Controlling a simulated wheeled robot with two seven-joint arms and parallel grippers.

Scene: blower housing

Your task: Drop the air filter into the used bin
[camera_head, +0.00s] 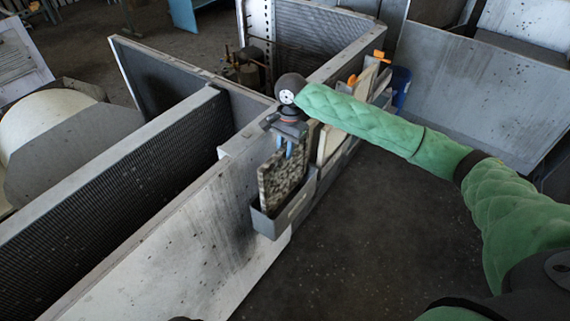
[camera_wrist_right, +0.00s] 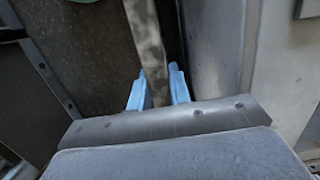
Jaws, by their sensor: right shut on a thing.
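The air filter (camera_head: 283,182) is a flat, dark-speckled, dirty panel standing upright. My right gripper (camera_head: 290,149) is shut on its upper edge from above, with blue fingers on either side. In the right wrist view the fingers (camera_wrist_right: 158,88) hold the mottled filter (camera_wrist_right: 150,45) between them. A grey open-topped bin (camera_head: 290,215), probably the used bin, hangs on the outer side of the housing. The filter's lower end is at the bin's mouth and seems to reach behind its front wall. Whether it touches the bottom is hidden. My left gripper is out of view.
A cleaner, pale panel (camera_head: 328,143) stands just behind in the same row of holders. Orange-handled items (camera_head: 379,55) and a blue object (camera_head: 400,85) are farther back. The housing wall (camera_head: 190,245) is close on the left. Dark floor (camera_head: 400,240) to the right is clear.

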